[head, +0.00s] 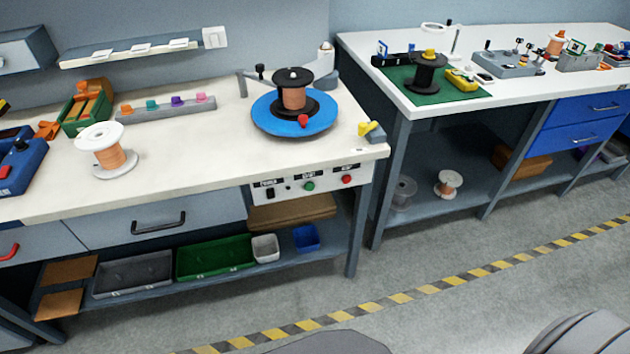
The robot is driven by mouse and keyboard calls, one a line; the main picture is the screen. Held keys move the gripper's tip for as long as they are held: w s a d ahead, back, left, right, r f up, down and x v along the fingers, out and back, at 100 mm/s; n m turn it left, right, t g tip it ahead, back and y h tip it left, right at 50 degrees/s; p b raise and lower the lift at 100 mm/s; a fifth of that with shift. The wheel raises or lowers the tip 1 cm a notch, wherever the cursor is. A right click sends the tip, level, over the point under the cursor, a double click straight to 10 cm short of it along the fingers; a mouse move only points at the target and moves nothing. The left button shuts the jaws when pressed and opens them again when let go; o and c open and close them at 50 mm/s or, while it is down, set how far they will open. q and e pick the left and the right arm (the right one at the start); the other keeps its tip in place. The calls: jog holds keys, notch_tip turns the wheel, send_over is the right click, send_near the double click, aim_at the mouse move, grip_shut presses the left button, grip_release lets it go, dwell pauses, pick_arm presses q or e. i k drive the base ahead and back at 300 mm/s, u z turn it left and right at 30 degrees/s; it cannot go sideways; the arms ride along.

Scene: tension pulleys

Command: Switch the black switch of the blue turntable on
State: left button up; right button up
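The blue turntable (262,125) sits on the left workbench near its right end. A black spool with copper wire (294,98) stands upright on it, and a red knob (303,121) shows at its front. Below the bench's front edge, a white control panel (328,186) carries a small black switch (269,193) at its left, then a green button (309,187) and a red button (346,180). The switch is too small to tell its position. Neither of my grippers is in view.
A white spool of copper wire (106,148) stands on the bench at the left, and a yellow part (371,130) at the right corner. Bins fill the lower shelf. A second bench (365,60) stands to the right. The floor in front is clear, with a striped line (400,297).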

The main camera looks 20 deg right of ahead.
aim_at(270, 192)
jog(key=k, duration=1.25)
jog(key=u, duration=0.7)
jog(key=i, duration=1.45)
jog(key=z, duration=0.25)
